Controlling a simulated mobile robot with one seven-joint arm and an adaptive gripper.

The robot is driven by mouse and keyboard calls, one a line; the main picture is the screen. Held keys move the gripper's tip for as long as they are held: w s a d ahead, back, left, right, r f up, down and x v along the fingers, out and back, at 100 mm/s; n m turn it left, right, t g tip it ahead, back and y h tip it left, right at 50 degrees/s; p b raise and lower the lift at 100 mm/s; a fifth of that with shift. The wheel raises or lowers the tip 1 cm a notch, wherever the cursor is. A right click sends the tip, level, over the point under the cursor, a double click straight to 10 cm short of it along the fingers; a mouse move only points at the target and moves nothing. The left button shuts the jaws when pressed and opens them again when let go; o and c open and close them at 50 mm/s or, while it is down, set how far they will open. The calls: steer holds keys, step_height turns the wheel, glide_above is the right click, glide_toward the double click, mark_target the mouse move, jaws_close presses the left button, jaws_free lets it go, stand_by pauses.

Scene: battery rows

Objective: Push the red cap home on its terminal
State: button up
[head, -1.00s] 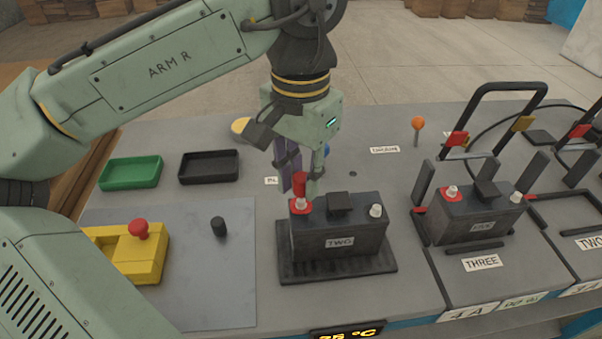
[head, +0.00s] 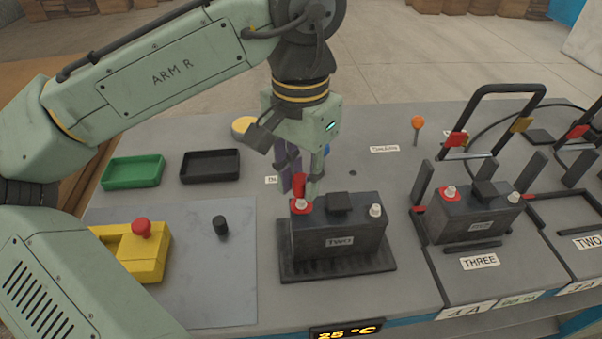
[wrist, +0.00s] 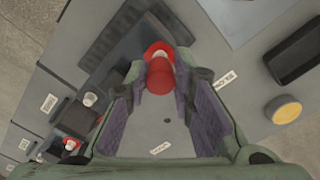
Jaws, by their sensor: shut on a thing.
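The red cap (head: 299,188) is at the left terminal (head: 302,204) of the black battery marked TWO (head: 339,241). The cap stands over the pale post, inside a red collar; whether it touches the post is hard to tell. My gripper (head: 306,187) points down at that corner of the battery, its jaws closed around the cap. In the wrist view the red cap (wrist: 160,75) shows between the fingertips, and the red collar shows just beyond it. The far finger is partly hidden in the head view.
The battery's other terminal (head: 376,210) is bare, and a dark block (head: 340,203) stands between the terminals. Battery THREE (head: 478,215) with upright posts is to the right. A yellow box with a red button (head: 141,228) and green (head: 133,172) and black trays (head: 210,166) lie left.

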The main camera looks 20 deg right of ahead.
steer(key=shift+f, duration=1.45)
stand_by(2.0)
steer(key=o, duration=0.8)
steer(key=shift+o, duration=0.7)
steer(key=o, duration=0.4)
steer(key=shift+r, duration=0.1)
steer(key=shift+r+p, duration=3.4)
steer(key=shift+p, duration=0.05)
